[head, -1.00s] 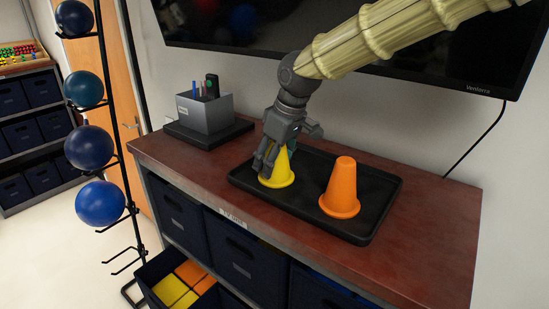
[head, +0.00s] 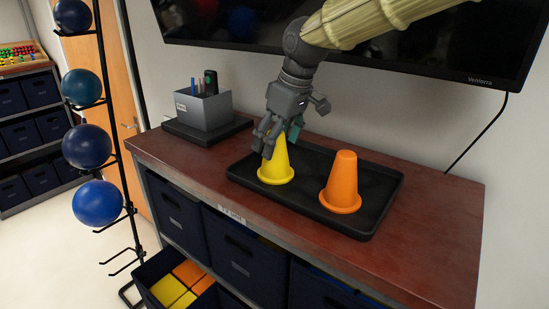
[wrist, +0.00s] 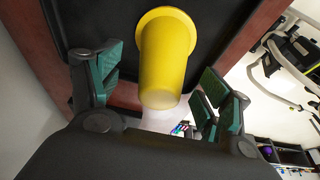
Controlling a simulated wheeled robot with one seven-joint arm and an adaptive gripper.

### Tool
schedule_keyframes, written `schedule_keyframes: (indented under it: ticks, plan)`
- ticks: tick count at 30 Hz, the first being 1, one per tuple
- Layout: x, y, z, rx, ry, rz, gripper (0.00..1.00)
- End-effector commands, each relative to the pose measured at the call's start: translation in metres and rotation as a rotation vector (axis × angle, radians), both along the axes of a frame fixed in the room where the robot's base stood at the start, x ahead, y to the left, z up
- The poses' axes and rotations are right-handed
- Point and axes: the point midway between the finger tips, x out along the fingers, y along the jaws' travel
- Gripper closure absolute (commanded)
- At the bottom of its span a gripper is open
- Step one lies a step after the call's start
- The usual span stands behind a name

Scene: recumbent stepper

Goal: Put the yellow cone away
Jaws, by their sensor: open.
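The yellow cone (head: 276,171) stands upright on the left part of a black tray (head: 304,203) on the wooden counter. My gripper (head: 279,137) is open, just above and around the cone's upper end; a finger hides part of the cone's top. In the wrist view the yellow cone (wrist: 166,58) lies between the two spread fingers with green pads, with gaps on both sides. An orange cone (head: 342,180) stands upright on the same tray, to the right.
A dark pulled-out bin (head: 150,272) below the counter's left front holds yellow and orange square items. A grey pen box (head: 204,110) stands at the back left. A ball rack (head: 112,125) stands left of the counter. A wall screen (head: 440,62) hangs behind my arm.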

Motion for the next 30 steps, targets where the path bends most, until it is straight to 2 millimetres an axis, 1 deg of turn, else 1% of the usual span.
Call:
schedule_keyframes:
  ticks: [7, 13, 19, 30]
  plan:
    - [-0.007, -0.011, 0.040, 0.002, -0.004, -0.002, 0.22]
    - [-0.011, -0.016, 0.063, 0.001, -0.002, -0.001, 0.22]
    - [-0.013, -0.018, 0.071, 0.001, 0.001, -0.001, 0.22]
    - [-0.013, -0.018, 0.072, 0.001, 0.001, 0.000, 0.22]
